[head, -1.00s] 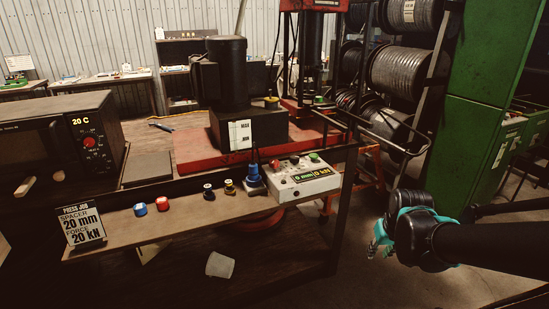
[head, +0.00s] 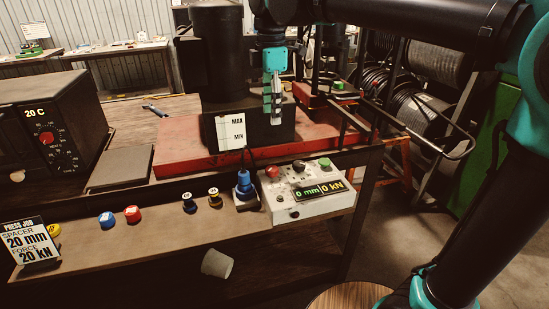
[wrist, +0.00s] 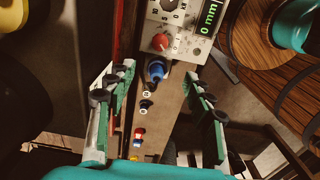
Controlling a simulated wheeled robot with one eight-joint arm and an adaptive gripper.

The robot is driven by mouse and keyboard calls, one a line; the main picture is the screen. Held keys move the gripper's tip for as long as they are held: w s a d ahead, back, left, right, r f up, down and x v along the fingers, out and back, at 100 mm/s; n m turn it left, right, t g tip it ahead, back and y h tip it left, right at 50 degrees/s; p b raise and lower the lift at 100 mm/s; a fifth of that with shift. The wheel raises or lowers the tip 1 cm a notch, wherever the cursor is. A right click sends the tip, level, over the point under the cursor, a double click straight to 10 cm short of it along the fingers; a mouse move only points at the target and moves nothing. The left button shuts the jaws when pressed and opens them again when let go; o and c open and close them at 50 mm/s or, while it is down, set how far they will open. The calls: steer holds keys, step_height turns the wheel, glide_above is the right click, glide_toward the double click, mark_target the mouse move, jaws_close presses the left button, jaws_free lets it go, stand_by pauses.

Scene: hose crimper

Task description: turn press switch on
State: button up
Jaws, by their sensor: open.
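The white control box (head: 310,203) stands at the right end of the wooden shelf. It has a red knob (head: 272,171), a black dial (head: 298,166), a green button (head: 324,162) and small controls on its front. Its display (head: 318,191) reads 0 mm and 0 kN. I cannot tell which control is the press switch. My gripper (head: 273,100) hangs above and behind the box, pointing down. In the wrist view my gripper (wrist: 158,82) is open and empty, and the box (wrist: 182,22) with its red knob (wrist: 160,41) lies at the top, beyond the fingers.
A blue-handled plug (head: 244,184) stands just left of the box. Several small coloured caps (head: 133,214) and a sign (head: 31,243) reading 20 mm and 20 kN sit further left.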

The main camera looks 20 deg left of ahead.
mark_target(272, 167)
step_height(272, 167, down, 17)
steer(key=shift+f, duration=0.15)
stand_by(0.5)
steer(key=c, duration=1.2)
